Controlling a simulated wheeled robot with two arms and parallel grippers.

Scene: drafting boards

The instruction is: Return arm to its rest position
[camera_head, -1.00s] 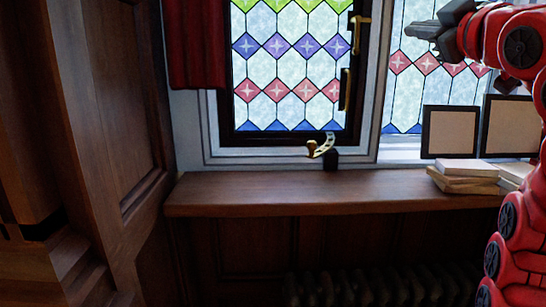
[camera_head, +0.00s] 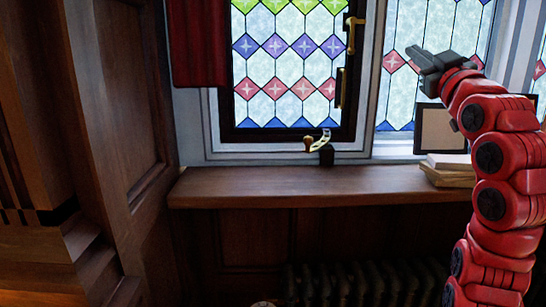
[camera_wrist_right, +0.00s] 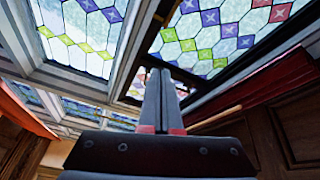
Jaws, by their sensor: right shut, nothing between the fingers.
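My right gripper (camera_head: 430,66) is at the upper right of the head view, on my red right arm, in front of the stained-glass window at the right. In the right wrist view my right gripper (camera_wrist_right: 160,80) has its two grey fingers together, with nothing between them. The gripper touches nothing that I can see. My left gripper is not in view.
A dark-framed window (camera_head: 290,75) with a brass handle (camera_head: 350,35) stands in the middle. Below it is a wooden sill (camera_head: 300,185) with a brass stay (camera_head: 318,143). Books (camera_head: 447,174) and a picture frame (camera_head: 441,130) stand at its right, near my arm. A radiator (camera_head: 365,285) is below.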

